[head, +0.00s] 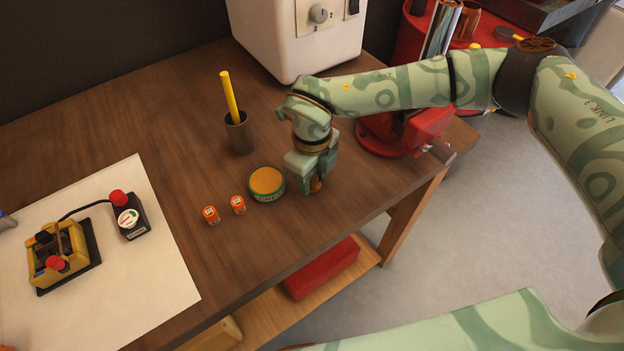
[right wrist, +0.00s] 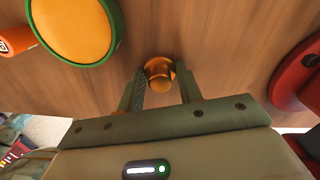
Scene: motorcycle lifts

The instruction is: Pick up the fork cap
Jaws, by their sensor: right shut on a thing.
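The fork cap, a small rounded bronze-gold piece (right wrist: 160,73), sits between the fingertips of my right gripper (right wrist: 160,88) in the right wrist view. In the head view the cap (head: 316,185) peeks out under my right gripper (head: 313,177), just right of a round tin. The right gripper points down at the table and is shut on the cap. The fingers hide part of the cap. I cannot tell whether it touches the tabletop.
The tin with an orange-yellow top (head: 267,182) stands close left of the gripper, with two small orange cylinders (head: 238,205) beyond. A dark cup (head: 239,135) holds a yellow stick. A red vise-like base (head: 385,138) stands to the right. The table's front edge is near.

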